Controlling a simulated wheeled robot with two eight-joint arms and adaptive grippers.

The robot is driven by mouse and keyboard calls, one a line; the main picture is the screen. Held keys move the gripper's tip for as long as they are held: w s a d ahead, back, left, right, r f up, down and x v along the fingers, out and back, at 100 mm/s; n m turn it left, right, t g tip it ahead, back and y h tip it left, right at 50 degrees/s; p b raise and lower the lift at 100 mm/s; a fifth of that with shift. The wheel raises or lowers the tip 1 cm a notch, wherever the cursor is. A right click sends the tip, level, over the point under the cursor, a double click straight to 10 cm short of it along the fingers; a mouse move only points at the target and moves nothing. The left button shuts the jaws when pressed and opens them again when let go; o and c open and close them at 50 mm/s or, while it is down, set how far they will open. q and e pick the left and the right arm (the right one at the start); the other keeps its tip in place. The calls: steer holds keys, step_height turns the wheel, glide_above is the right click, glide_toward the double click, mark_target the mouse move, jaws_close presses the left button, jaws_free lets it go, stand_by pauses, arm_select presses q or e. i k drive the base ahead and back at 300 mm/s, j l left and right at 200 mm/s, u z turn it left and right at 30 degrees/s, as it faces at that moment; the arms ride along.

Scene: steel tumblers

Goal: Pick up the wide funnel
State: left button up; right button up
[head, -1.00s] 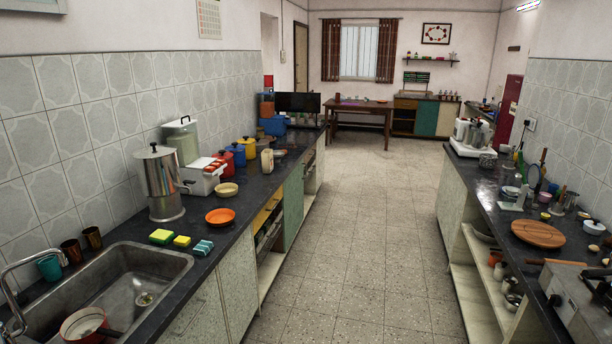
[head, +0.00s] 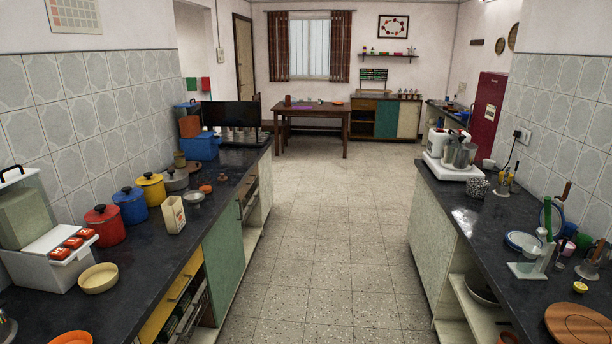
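I cannot pick out a wide funnel with certainty in the head view. A small grey, cone-like item (head: 590,264) stands on the right counter (head: 468,225) near the right edge, too small to identify. Neither of my grippers is in view.
The left counter (head: 140,285) holds a red pot (head: 105,226), a blue pot (head: 130,206), a yellow pot (head: 151,188) and a cream bowl (head: 99,278). The tiled aisle (head: 318,240) is clear to the wooden table (head: 312,113) at the back.

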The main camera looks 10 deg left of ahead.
mark_target(193, 198)
steer(key=i+u, duration=0.1)
steer(key=i, duration=1.05)
steer(key=i+l, duration=0.2)
steer(key=i, duration=0.95)
steer(key=i+u, duration=0.7)
steer(key=i+l+u, duration=0.35)
steer(key=i, duration=0.15)
